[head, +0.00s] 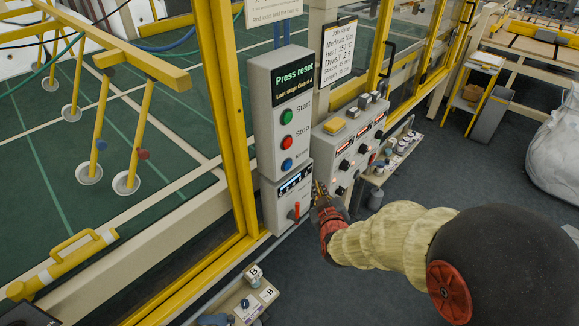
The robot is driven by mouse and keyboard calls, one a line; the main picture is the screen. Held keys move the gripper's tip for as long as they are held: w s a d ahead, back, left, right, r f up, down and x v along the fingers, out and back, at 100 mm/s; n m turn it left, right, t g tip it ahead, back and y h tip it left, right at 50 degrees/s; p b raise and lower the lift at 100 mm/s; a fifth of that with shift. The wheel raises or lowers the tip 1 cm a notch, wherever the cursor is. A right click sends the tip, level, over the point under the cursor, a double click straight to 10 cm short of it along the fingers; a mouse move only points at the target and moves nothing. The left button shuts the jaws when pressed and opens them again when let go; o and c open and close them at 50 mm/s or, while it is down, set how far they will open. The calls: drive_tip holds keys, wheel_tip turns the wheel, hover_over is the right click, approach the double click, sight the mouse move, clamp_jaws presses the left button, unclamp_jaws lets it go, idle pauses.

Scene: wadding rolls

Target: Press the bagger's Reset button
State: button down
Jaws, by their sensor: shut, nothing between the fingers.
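The grey control box (284,110) stands on the yellow guard frame at the centre of the head view. Its screen (295,80) reads "Press reset" with a smaller line below. Under the screen are a green Start button (287,116), a red Stop button (287,143) and a blue button (287,164), whose label is too small to read surely but looks like Reset. My gripper (318,188) is shut and empty. In the picture it is below and to the right of the blue button, near the lower box; its fingertips are small and their gap to the boxes cannot be judged.
A lower box (287,197) with a red lever (294,212) sits directly beneath. A sloped panel with knobs (350,140) stands to the right. A small shelf with several items (390,155) juts out there. Yellow frame posts (229,120) stand left. Grey floor is open at right.

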sight(288, 165)
drive_tip(key=shift+a, duration=0.1)
drive_tip(key=w+a+p, duration=0.1)
drive_tip(key=w+a, duration=0.4)
drive_tip(key=a, duration=0.1)
drive_tip(key=shift+w+a, duration=0.2)
drive_tip(key=shift+a, duration=0.2)
idle(1.3)
drive_tip(key=shift+w+a, duration=0.25)
drive_tip(key=shift+a, duration=0.05)
drive_tip(key=shift+w+a, duration=0.3)
drive_tip(key=shift+a, duration=0.1)
idle(0.9)
idle(0.3)
drive_tip(key=shift+s+d, duration=0.55)
drive_tip(key=shift+d, duration=0.15)
